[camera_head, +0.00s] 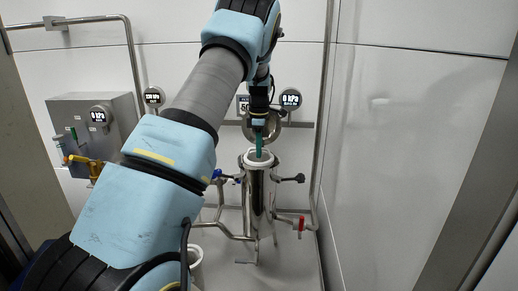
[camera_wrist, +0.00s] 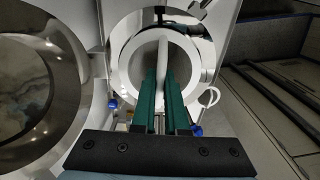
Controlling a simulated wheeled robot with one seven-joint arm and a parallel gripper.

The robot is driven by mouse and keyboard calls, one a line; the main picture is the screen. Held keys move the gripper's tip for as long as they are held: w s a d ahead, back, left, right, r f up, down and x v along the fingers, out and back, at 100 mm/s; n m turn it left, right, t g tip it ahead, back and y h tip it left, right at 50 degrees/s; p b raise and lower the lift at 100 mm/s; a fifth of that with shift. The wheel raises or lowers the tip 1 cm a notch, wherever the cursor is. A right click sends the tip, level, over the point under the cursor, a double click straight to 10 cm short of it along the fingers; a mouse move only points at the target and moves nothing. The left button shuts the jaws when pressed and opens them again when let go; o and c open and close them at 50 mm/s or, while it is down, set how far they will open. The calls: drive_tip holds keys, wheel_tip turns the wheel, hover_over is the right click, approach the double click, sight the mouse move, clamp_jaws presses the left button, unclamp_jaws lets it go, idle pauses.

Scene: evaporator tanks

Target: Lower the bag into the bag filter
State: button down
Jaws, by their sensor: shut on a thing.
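The bag filter (camera_head: 258,200) is an upright shiny steel cylinder, open at the top. The bag's white rim (camera_head: 250,158) shows at its mouth; the rest of the bag is hidden inside. My gripper (camera_head: 259,150) points down over the mouth, its green fingers reaching to the rim. In the wrist view, my gripper (camera_wrist: 163,90) is shut on a thin white strip, the bag's handle (camera_wrist: 163,55), which crosses the round opening. The filter's shiny rim (camera_wrist: 122,45) surrounds it there. I cannot tell whether the bag is fully seated.
A round steel lid (camera_head: 268,128) stands open behind the filter. Black-handled (camera_head: 292,178) and blue-handled (camera_head: 217,174) fittings flank the filter, and a red valve handle (camera_head: 301,224) is low at right. A vertical pipe (camera_head: 323,120) runs close on the right. Gauges hang on the wall behind.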

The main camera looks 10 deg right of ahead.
drive_tip(key=shift+f+b, duration=0.55)
drive_tip(key=shift+f, duration=0.7)
drive_tip(key=c, duration=0.9)
unclamp_jaws()
drive_tip(key=shift+o, duration=0.2)
drive_tip(key=shift+r+p, duration=2.7)
drive_tip(key=shift+r, duration=0.9)
